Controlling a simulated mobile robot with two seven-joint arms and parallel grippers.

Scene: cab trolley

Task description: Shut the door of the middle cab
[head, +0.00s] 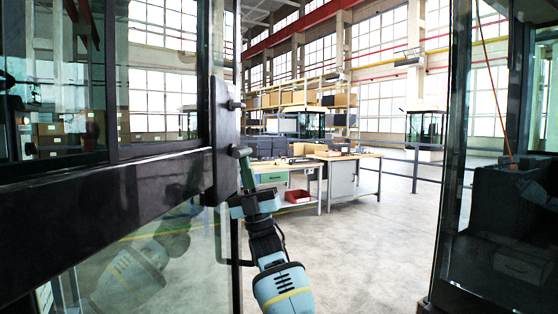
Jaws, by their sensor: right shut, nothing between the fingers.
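The cab door (100,205), with a black frame and glass panes, fills the left side of the head view and stands open. A wide gap separates its edge from the dark cab frame (450,150) on the right. A grey handle (240,152) sticks out near the door's edge. My right gripper (247,172) is shut and empty, its fingertips at or just below the handle; whether they touch it I cannot tell. The lower glass reflects my arm. My left gripper is not in view.
A dark box-like unit (510,205) stands inside the cab at right. Beyond the opening are workbenches (345,175) with a red bin (298,196), a railing and another cab (425,127). The floor (380,245) in the opening is clear.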

